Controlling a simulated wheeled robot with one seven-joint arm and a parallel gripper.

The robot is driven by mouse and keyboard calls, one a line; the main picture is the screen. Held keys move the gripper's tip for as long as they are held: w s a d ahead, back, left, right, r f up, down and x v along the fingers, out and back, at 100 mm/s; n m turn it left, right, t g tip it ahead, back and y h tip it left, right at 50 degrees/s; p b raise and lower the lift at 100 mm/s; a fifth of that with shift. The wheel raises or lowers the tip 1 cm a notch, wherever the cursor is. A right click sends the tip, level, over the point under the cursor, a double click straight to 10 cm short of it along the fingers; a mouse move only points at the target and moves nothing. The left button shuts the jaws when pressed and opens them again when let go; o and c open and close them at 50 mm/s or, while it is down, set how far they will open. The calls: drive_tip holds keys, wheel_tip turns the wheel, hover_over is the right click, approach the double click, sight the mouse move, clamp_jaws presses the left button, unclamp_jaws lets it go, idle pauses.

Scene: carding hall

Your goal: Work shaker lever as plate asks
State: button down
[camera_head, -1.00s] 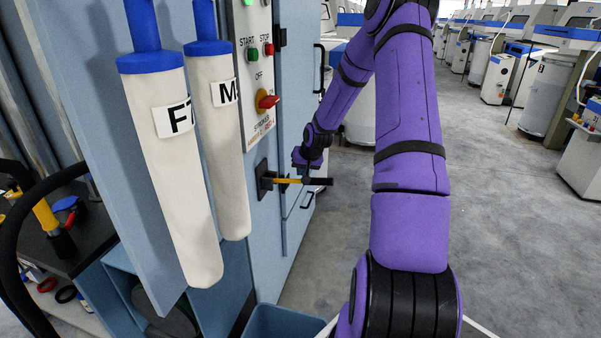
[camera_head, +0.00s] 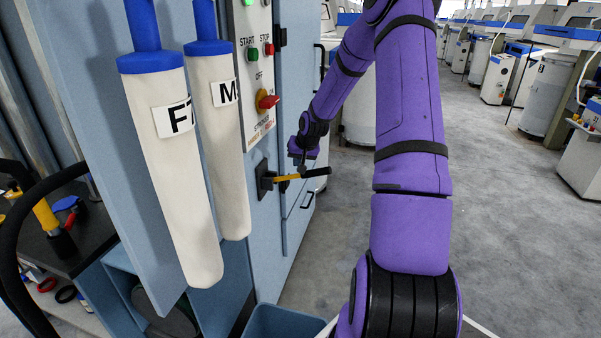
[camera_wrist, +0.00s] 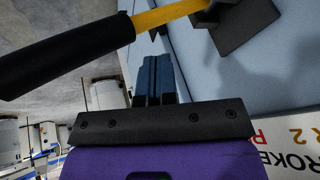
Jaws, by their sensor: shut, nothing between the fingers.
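The shaker lever has a yellow shaft (camera_head: 287,177) and a black grip (camera_head: 316,171). It sticks out rightward from a black mount (camera_head: 264,180) on the blue cabinet, its free end tilted slightly up. My gripper (camera_head: 302,170) is shut and empty, just above the lever near where yellow meets black. In the wrist view the shut fingers (camera_wrist: 155,65) point at the lever, whose black grip (camera_wrist: 65,55) crosses at upper left; I cannot tell whether they touch it.
The panel above has a green START button (camera_head: 253,54), a red STOP button (camera_head: 268,49) and a red-yellow switch (camera_head: 267,101). Two white filter sleeves (camera_head: 178,170) hang at left. A blue bin (camera_head: 280,322) stands below. The floor right of the cabinet is open.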

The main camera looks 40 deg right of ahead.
drive_tip(key=shift+w+a+r, duration=0.15)
drive_tip(key=shift+w+r, duration=0.1)
drive_tip(key=shift+r, duration=0.55)
drive_tip(key=shift+w+a+r, duration=0.15)
drive_tip(key=shift+w+r, duration=0.05)
drive_tip(key=shift+r, duration=0.55)
drive_tip(key=shift+w+a+r, duration=0.15)
drive_tip(key=shift+w+r, duration=0.1)
drive_tip(key=shift+r, duration=0.55)
idle(1.0)
drive_tip(key=r, duration=0.2)
drive_tip(key=w+r, duration=0.1)
drive_tip(key=shift+a+r, duration=0.25)
drive_tip(key=shift+a, duration=0.05)
drive_tip(key=shift+f, duration=0.1)
drive_tip(key=shift+s+d+f, duration=0.25)
drive_tip(key=shift+s+f, duration=0.15)
drive_tip(key=shift+f, duration=0.95)
drive_tip(key=shift+s+d+f, duration=0.25)
drive_tip(key=shift+s+f, duration=0.15)
drive_tip(key=shift+f, duration=0.95)
drive_tip(key=shift+s+d+f, duration=0.25)
drive_tip(key=shift+s+f, duration=0.15)
drive_tip(key=shift+f, duration=0.95)
drive_tip(key=shift+s+f, duration=0.1)
drive_tip(key=shift+f, duration=0.05)
drive_tip(key=shift+f, duration=0.2)
